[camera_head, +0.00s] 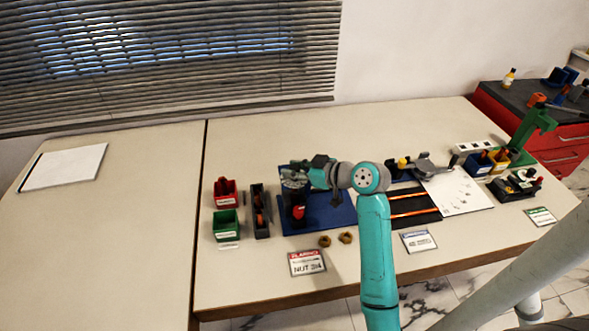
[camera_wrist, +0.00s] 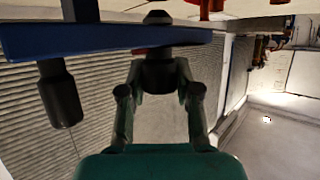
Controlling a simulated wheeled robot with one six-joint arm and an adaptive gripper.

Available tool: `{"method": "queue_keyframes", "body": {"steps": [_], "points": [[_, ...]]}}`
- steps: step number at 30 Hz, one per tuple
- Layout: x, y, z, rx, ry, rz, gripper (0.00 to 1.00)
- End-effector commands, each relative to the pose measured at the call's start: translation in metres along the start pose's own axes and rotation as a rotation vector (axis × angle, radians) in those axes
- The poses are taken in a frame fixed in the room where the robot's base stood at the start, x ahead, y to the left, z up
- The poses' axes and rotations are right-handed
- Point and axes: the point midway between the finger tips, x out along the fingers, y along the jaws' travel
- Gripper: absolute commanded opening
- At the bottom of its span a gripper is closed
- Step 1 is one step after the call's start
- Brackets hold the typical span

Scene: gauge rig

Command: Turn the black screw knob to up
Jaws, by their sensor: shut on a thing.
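In the wrist view, which is turned upside down, my gripper (camera_wrist: 160,80) is shut on the black screw knob (camera_wrist: 158,72). The dark knob sits between the two fingertips beside a blue bar (camera_wrist: 90,40). A black cylindrical handle (camera_wrist: 60,98) hangs from the left end of that bar in the picture. In the head view, my gripper (camera_head: 298,168) is at the top of the dark gauge rig (camera_head: 296,197), which has a red part (camera_head: 299,211). The rig stands on a blue mat (camera_head: 340,214). The knob cannot be made out in the head view.
Red (camera_head: 225,193) and green (camera_head: 226,224) bins stand left of the rig beside a dark narrow tray (camera_head: 260,212). Brown rings (camera_head: 345,237) and a red-headed card (camera_head: 307,263) lie in front. To the right are a black mat (camera_head: 414,207) and a white sheet (camera_head: 458,192).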

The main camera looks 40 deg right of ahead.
Motion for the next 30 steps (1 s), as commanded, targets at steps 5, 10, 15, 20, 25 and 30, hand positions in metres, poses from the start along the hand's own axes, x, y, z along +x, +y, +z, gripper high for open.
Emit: {"method": "queue_keyframes", "body": {"steps": [5,10,15,20,25,30], "points": [[0.001,0.0,0.002,0.003,-0.005,-0.001,0.42],[0.001,0.0,0.002,0.002,-0.003,0.0,0.59],[0.0,0.0,0.001,0.002,-0.002,0.0,0.59],[-0.009,0.001,0.001,0.002,0.0,0.003,0.59],[-0.036,0.001,0.001,0.002,-0.001,0.005,0.59],[-0.07,0.001,0.001,0.003,-0.001,0.004,0.59]]}}
